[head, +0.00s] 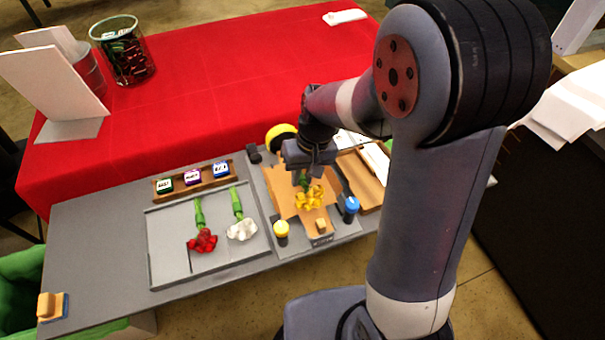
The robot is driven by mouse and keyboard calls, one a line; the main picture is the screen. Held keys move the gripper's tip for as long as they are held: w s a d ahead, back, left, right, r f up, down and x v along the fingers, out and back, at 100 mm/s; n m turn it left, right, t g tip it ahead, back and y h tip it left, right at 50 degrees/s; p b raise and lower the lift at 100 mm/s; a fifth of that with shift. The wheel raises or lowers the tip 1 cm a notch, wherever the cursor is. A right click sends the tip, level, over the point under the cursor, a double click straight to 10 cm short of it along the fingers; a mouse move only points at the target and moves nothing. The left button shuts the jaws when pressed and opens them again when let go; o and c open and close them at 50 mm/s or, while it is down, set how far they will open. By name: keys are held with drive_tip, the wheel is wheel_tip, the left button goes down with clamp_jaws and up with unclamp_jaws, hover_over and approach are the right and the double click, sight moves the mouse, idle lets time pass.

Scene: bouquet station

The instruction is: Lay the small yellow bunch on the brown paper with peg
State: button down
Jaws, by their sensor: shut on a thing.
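The small yellow bunch (309,198) has yellow blooms and a green stem. My gripper (304,180) points down over the brown paper and is shut on the stem. The blooms point toward the near side, over the brown paper (285,186). I cannot tell whether the bunch touches the paper. A small tan block, perhaps the peg (321,224), sits at the paper's near edge. My gripper hides the far part of the stem and some of the paper.
A grey tray (165,245) at left holds a red bunch (202,240) and a white bunch (242,229). A wooden rack (206,186) of labelled blocks stands behind it. A yellow-topped jar (281,229) and blue-topped bottle (351,206) flank the paper closely.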

drive_tip(key=shift+f, duration=0.2)
idle(0.4)
drive_tip(key=c, duration=0.8)
unclamp_jaws()
drive_tip(key=shift+r, duration=0.1)
drive_tip(key=shift+r+p, duration=2.6)
drive_tip(key=shift+r, duration=0.85)
drive_tip(key=shift+f, duration=0.1)
